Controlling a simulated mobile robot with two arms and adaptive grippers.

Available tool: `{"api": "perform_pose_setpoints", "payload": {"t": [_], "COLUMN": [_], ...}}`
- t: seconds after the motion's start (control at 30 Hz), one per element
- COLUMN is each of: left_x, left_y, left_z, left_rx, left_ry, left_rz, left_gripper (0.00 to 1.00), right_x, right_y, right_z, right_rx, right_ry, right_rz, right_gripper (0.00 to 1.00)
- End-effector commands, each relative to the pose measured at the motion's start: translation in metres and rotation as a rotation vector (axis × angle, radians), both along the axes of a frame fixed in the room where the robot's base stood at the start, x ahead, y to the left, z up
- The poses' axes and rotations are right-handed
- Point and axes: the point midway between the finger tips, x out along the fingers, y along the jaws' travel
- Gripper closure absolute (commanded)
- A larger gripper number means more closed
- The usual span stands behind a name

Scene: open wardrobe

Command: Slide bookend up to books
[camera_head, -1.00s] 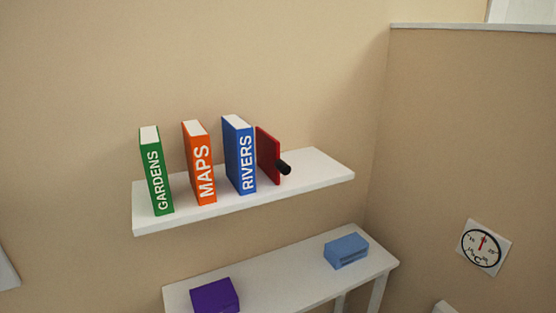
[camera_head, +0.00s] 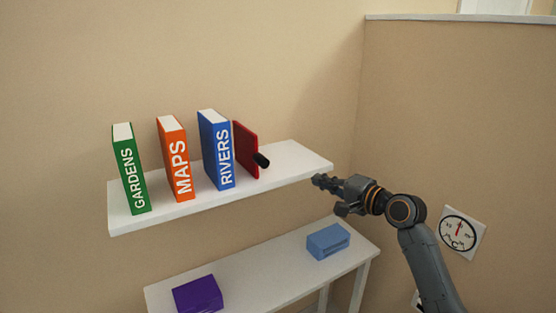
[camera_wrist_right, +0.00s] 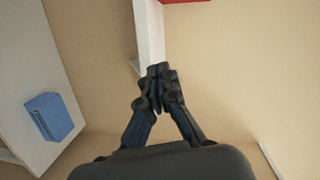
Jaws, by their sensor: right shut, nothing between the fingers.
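The red bookend (camera_head: 246,150) with a black knob stands upright on the white wall shelf (camera_head: 290,160), at the right of the books. The blue RIVERS book (camera_head: 216,150) is beside it, very close; I cannot tell if they touch. The orange MAPS book (camera_head: 174,160) and the green GARDENS book (camera_head: 131,170) stand further left, with gaps between the books. My right gripper (camera_head: 318,182) is shut and empty, near the shelf's right end. In the right wrist view its fingers (camera_wrist_right: 160,72) point at the shelf end, with a red edge (camera_wrist_right: 185,1) at the top. My left gripper is out of view.
Below the shelf is a white table (camera_head: 255,270) with a purple box (camera_head: 198,294) and a blue box (camera_head: 328,241). The shelf is bare right of the bookend.

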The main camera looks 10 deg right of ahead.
Motion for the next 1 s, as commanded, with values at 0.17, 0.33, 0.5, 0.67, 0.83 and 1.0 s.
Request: {"api": "perform_pose_setpoints", "payload": {"t": [0.17,0.33,0.5,0.67,0.83,1.0], "left_x": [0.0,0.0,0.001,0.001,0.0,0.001], "left_y": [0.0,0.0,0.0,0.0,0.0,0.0], "left_z": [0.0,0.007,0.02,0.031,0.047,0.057], "left_rx": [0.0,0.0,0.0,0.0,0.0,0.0], "left_ry": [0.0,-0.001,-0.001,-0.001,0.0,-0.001], "left_rz": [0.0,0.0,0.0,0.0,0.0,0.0], "left_gripper": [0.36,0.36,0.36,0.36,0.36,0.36], "right_x": [-0.016,-0.005,0.022,0.053,0.065,0.058], "right_y": [0.011,0.02,0.037,0.055,0.077,0.095], "right_z": [0.057,0.063,0.063,0.061,0.057,0.051], "right_rx": [0.055,0.062,0.064,0.063,0.058,0.058], "right_ry": [-0.054,-0.056,-0.055,-0.055,-0.055,-0.055], "right_rz": [0.057,0.064,0.064,0.063,0.064,0.062], "right_gripper": [1.0,1.0,1.0,1.0,1.0,1.0]}}
